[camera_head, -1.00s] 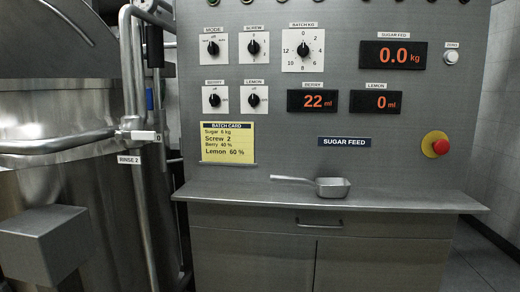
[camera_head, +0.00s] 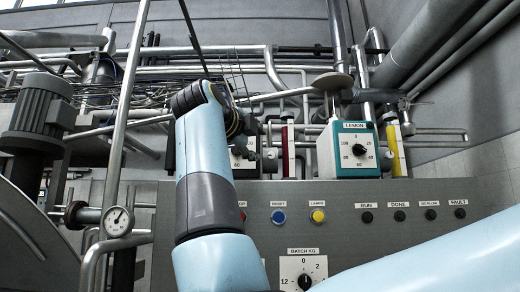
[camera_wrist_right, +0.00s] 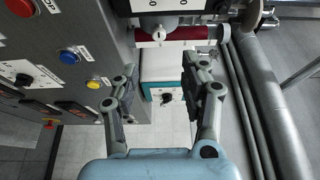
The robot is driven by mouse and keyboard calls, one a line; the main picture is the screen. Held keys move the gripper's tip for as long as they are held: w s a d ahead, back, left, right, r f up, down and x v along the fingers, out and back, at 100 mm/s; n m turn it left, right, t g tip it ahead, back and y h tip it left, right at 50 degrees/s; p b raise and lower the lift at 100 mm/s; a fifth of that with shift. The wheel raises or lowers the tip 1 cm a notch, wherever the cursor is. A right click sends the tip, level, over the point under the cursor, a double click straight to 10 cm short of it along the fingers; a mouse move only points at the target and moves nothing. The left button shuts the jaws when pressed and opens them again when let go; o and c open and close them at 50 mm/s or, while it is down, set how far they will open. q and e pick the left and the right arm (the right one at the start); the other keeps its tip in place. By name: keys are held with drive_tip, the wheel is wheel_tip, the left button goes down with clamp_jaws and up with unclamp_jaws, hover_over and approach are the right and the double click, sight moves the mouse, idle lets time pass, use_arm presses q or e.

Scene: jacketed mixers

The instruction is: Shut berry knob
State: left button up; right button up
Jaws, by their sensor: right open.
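My right arm rises through the middle of the head view, with its dark wrist and gripper (camera_head: 238,122) in front of a partly hidden white dial box (camera_head: 245,168). In the right wrist view my right gripper (camera_wrist_right: 158,76) is open, with nothing between its fingers. Past the fingertips, a red tube (camera_wrist_right: 190,33) carries a small pale knob (camera_wrist_right: 158,36), below the edge of a white box (camera_wrist_right: 165,4). No berry label is readable now, so I cannot tell which control is the berry knob. My left gripper is out of view.
The teal-sided LEMON box (camera_head: 351,150), with a black dial, stands right of the red tube (camera_head: 288,148). A yellow tube (camera_head: 396,150) is beside it. Panel buttons, including a blue one (camera_head: 278,216), lie below. Pipes and a gauge (camera_head: 118,221) crowd the left.

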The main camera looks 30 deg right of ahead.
sight(271, 155)
drive_tip(key=p+x, duration=0.4)
drive_tip(key=x, duration=0.6)
drive_tip(key=shift+w+d+f, duration=0.15)
drive_tip(key=shift+w+d, duration=0.2)
drive_tip(key=shift+w, duration=0.15)
drive_tip(key=shift+s, duration=0.1)
clamp_jaws()
